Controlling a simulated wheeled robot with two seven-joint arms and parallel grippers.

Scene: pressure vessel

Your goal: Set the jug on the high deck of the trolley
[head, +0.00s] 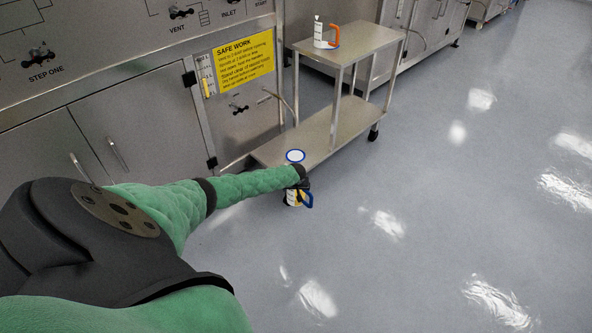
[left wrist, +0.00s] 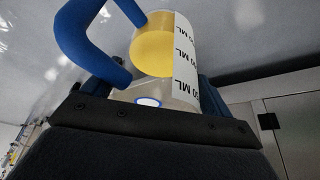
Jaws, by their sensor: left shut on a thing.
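My left gripper (head: 301,184) is shut on a jug with a blue handle (head: 292,198). The jug hangs near the front end of the trolley, partly hidden by my gripper. The left wrist view shows the jug (left wrist: 155,52) close up, with yellow contents, a white ML scale strip and the blue handle to the left. The fingertips (left wrist: 160,90) are mostly hidden there. The trolley's high deck (head: 365,40) is farther back, above its low deck (head: 320,138). My right gripper is not in view.
A blue-rimmed white disc (head: 295,155) shows at the low deck's near end. Steel cabinets (head: 130,125) line the left. The floor at right is clear.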

